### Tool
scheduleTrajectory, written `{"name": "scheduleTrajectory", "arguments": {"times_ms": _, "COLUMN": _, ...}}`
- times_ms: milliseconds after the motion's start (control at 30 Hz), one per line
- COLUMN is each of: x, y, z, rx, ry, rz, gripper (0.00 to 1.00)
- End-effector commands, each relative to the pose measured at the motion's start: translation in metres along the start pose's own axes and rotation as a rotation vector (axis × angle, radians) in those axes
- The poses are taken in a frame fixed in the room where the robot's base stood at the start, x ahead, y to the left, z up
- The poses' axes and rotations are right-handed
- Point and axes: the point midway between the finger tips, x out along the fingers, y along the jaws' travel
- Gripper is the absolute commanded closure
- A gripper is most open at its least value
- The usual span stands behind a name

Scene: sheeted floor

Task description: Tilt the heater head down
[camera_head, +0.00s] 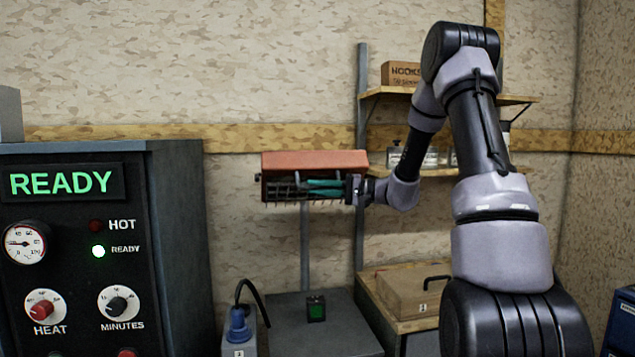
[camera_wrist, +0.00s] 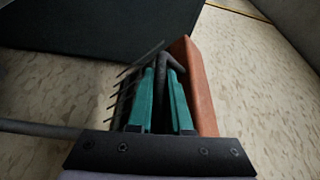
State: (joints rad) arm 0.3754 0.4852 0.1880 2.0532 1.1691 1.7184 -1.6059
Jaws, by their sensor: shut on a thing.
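The heater head (camera_head: 315,162) is an orange-red box with a row of thin dark bars along its lower side. It sits on a grey upright post in the middle of the head view, its orange top facing up and toward me. My gripper (camera_head: 325,187) reaches it from the right, with its teal fingers in front of the barred side. In the wrist view the heater head's orange shell (camera_wrist: 199,88) is to the right and the bars are to the left. My teal fingers (camera_wrist: 163,90) are shut on a dark bar or handle between them. The fingers hide part of the bars.
A control panel (camera_head: 85,245) reading READY stands at the left. A wooden case (camera_head: 405,290) and shelves with a HOOKS box (camera_head: 402,74) are at the right.

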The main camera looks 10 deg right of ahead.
Motion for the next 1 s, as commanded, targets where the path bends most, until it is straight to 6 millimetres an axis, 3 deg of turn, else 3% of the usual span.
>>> {"name": "scheduleTrajectory", "arguments": {"times_ms": 600, "x": -0.0011, "y": 0.0075, "z": -0.0004, "rx": 0.003, "ry": 0.002, "rz": 0.004, "gripper": 1.00}}
{"name": "scheduleTrajectory", "arguments": {"times_ms": 633, "x": -0.0011, "y": 0.0076, "z": -0.0004, "rx": 0.003, "ry": 0.002, "rz": 0.004, "gripper": 0.75}}
{"name": "scheduleTrajectory", "arguments": {"times_ms": 700, "x": -0.0010, "y": 0.0074, "z": -0.0002, "rx": 0.003, "ry": 0.002, "rz": 0.003, "gripper": 0.53}}
{"name": "scheduleTrajectory", "arguments": {"times_ms": 1000, "x": -0.0010, "y": 0.0060, "z": -0.0003, "rx": 0.001, "ry": 0.001, "rz": 0.001, "gripper": 0.53}}
